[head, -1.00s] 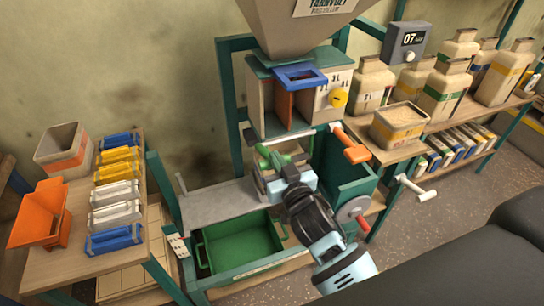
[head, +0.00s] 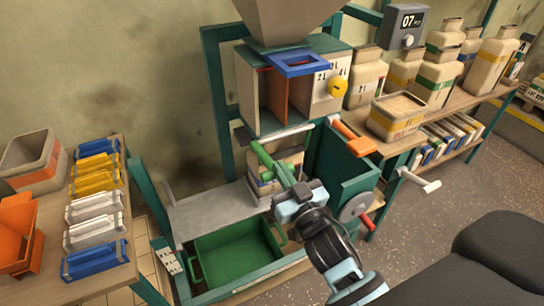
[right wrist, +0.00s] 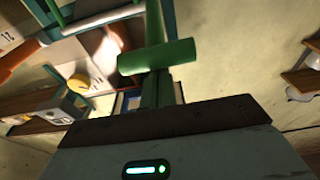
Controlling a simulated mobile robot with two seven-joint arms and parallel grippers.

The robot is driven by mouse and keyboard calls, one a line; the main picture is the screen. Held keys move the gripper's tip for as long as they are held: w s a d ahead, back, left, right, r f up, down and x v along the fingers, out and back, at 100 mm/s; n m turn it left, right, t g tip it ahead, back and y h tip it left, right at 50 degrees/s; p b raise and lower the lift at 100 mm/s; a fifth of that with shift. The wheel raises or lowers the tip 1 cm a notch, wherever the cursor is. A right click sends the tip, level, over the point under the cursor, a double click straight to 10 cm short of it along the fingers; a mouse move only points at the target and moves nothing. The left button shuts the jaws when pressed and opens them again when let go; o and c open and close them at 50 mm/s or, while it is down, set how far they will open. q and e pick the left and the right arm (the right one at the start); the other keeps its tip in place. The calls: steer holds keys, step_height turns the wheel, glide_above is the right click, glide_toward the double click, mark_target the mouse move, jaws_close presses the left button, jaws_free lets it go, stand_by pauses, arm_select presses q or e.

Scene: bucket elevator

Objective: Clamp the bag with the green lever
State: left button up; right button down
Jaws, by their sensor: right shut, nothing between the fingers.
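The green lever (head: 272,163) slants down to the right in front of the machine, below the divided box. My right gripper (head: 288,197) is shut and empty at the lever's lower end; I cannot tell whether they touch. The bag (head: 263,187), beige with printed marks, stands behind the lever and is partly hidden by it and by my gripper. In the right wrist view the lever's green crossbar (right wrist: 157,57) and stem show just beyond my dark gripper edge (right wrist: 170,118). My left gripper is not in view.
A green tray (head: 240,250) sits low in the machine, beside a grey metal shelf (head: 205,212). An orange handle (head: 354,137) and a red-handled wheel (head: 356,207) are to the right.

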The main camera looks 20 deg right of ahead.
arm_select(q)
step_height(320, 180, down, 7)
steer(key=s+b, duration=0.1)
steer(key=b, duration=0.6)
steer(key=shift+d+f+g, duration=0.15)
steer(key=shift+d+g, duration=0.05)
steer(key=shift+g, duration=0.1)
arm_select(e)
steer(key=f+t, duration=0.1)
steer(key=f, duration=0.3)
steer(key=f+t, duration=0.1)
steer(key=f, duration=0.1)
steer(key=shift+s+t, duration=0.25)
steer(key=shift+t, duration=0.05)
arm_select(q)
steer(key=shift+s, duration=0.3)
